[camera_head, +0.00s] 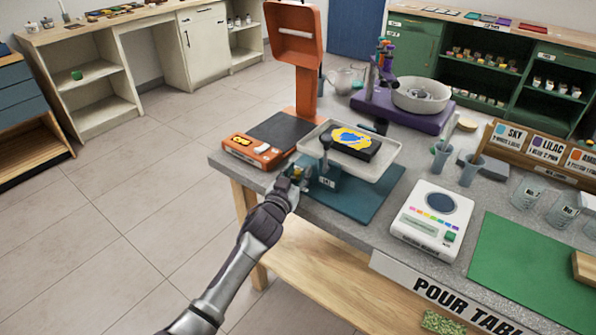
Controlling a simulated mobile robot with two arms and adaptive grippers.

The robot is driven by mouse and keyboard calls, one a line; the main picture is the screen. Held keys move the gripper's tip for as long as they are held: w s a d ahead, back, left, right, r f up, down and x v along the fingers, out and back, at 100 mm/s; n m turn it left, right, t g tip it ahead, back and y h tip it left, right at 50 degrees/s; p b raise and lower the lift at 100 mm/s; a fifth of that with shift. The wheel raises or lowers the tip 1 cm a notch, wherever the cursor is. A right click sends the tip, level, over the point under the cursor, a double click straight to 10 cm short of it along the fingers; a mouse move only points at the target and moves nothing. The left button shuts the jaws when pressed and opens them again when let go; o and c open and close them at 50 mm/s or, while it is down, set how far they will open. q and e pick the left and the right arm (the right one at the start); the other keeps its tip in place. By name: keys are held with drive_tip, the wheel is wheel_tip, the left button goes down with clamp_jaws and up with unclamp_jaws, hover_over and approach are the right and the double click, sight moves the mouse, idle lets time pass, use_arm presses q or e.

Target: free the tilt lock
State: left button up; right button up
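A teal tilt stand (328,183) sits near the table's left front edge and bears a pale tray (372,168). A dark block with a yellow and blue top (351,140) lies in the tray. A dark round-headed lever (326,146) stands at the stand's left side; whether it is the tilt lock I cannot tell. My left gripper (297,176) is at the stand's left end, close to a small brassy part there. Its fingers are too small and covered to show whether they grip anything or touch the stand. My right gripper is out of view.
An orange device (252,151) with a tall upright stands just left and behind. A purple machine with a bowl (420,95) is behind the tray. A white scale (425,219), a green mat (530,265) and cups (471,170) are to the right. The floor at left is clear.

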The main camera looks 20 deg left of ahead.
use_arm(q)
drive_tip(key=c, duration=0.5)
clamp_jaws()
drive_tip(key=shift+r+p, duration=0.15)
drive_tip(key=shift+p, duration=0.2)
drive_tip(key=m+h+p, duration=0.1)
drive_tip(key=h, duration=0.1)
drive_tip(key=m+h+p, duration=0.1)
drive_tip(key=h+p, duration=0.1)
drive_tip(key=shift+s+r+m+g+p, duration=0.2)
drive_tip(key=shift+m+g+p, duration=0.1)
drive_tip(key=shift+m+g, duration=0.1)
drive_tip(key=shift+s+d+f+m+g+h, duration=0.1)
drive_tip(key=shift+s+f+m+g+h, duration=0.1)
drive_tip(key=shift+m+g+h, duration=0.45)
drive_tip(key=shift+s+f+m+g+h, duration=0.15)
drive_tip(key=shift+m+h, duration=0.2)
drive_tip(key=shift+h, duration=0.6)
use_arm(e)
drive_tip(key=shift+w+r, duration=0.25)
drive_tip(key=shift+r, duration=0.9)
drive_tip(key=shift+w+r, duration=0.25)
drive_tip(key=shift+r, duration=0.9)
